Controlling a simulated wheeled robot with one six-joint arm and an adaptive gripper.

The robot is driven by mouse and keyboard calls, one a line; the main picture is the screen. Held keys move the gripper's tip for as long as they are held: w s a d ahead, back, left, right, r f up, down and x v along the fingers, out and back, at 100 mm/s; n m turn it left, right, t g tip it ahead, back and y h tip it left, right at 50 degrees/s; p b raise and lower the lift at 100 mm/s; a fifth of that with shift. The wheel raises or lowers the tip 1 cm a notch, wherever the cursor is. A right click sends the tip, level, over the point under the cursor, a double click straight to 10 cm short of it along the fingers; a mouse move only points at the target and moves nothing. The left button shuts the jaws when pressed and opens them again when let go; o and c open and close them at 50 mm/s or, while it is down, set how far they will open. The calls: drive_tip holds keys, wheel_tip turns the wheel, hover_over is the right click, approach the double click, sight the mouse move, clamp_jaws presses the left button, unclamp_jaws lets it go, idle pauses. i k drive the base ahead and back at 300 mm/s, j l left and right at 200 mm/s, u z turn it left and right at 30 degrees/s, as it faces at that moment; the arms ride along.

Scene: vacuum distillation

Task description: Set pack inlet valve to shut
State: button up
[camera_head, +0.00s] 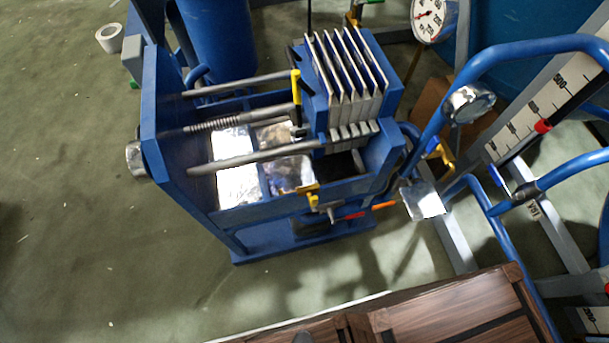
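A blue filter press (170,125) stands in the middle, with a pack of pale plates (345,75) at its right end. Several small valve handles show on and around it: a yellow lever (296,88) beside the plates, a red handle (349,216) low at the front, an orange handle (384,205) to its right, and a yellow handle (446,157) by the blue pipe at right. No readable label shows which one is the pack inlet valve, and I cannot tell whether any is open or shut. My gripper is not in view.
Blue pipes (520,48) and white graduated scales (545,110) crowd the right side. A pressure gauge (433,18) is at the top. A brown wooden surface (450,315) fills the bottom right. A tape roll (109,38) lies upper left. The green floor at left is clear.

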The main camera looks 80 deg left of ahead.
sight(360, 214)
drive_tip(key=k+u, duration=0.1)
drive_tip(key=u, duration=0.85)
drive_tip(key=k+j+u, duration=0.1)
drive_tip(key=u, duration=0.35)
drive_tip(key=k+l+u, duration=0.15)
drive_tip(key=l+u, duration=0.2)
drive_tip(key=k+l+u, duration=0.2)
drive_tip(key=u, duration=0.2)
drive_tip(key=k+l+u, duration=0.2)
drive_tip(key=u, duration=0.15)
